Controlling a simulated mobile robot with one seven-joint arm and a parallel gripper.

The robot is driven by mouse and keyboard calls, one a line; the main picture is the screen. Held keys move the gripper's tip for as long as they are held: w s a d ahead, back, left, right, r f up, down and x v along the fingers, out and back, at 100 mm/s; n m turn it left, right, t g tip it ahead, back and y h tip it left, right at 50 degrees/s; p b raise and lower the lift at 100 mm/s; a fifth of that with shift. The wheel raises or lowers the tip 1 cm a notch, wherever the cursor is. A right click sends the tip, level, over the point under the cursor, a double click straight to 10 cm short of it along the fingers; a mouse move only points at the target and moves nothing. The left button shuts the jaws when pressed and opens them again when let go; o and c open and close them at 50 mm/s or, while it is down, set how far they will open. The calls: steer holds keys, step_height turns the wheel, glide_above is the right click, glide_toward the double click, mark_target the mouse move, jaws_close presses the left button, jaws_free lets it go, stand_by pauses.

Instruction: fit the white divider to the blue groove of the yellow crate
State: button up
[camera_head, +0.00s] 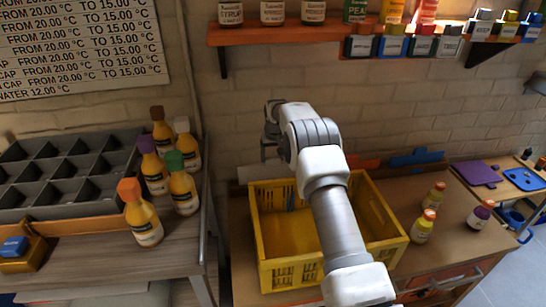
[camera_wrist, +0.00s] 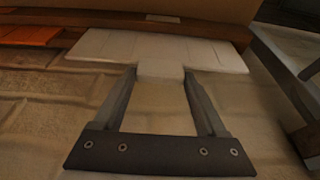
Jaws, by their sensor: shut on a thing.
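The yellow crate (camera_head: 300,272) stands open on the brown table, with a small blue mark, likely the blue groove (camera_head: 291,200), on its inner far-left side. The white divider (camera_head: 247,173) is behind the crate's far-left corner, against the brick wall. My gripper (camera_head: 268,157) is just above it, pointing down. In the wrist view the white divider (camera_wrist: 205,54) has a narrow tab between my two fingertips (camera_wrist: 160,74), and my gripper is shut on that tab. The divider's lower part is hidden behind the crate in the head view.
An orange divider (camera_head: 365,163) and a blue divider (camera_head: 415,158) stand along the wall right of the arm. Bottles (camera_head: 421,228) stand right of the crate. A side table with bottles (camera_head: 145,222) and a grey compartment tray (camera_head: 60,175) is left. Shelves hang above.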

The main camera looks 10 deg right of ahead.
steer(key=shift+r+p, duration=1.3)
steer(key=shift+r, duration=1)
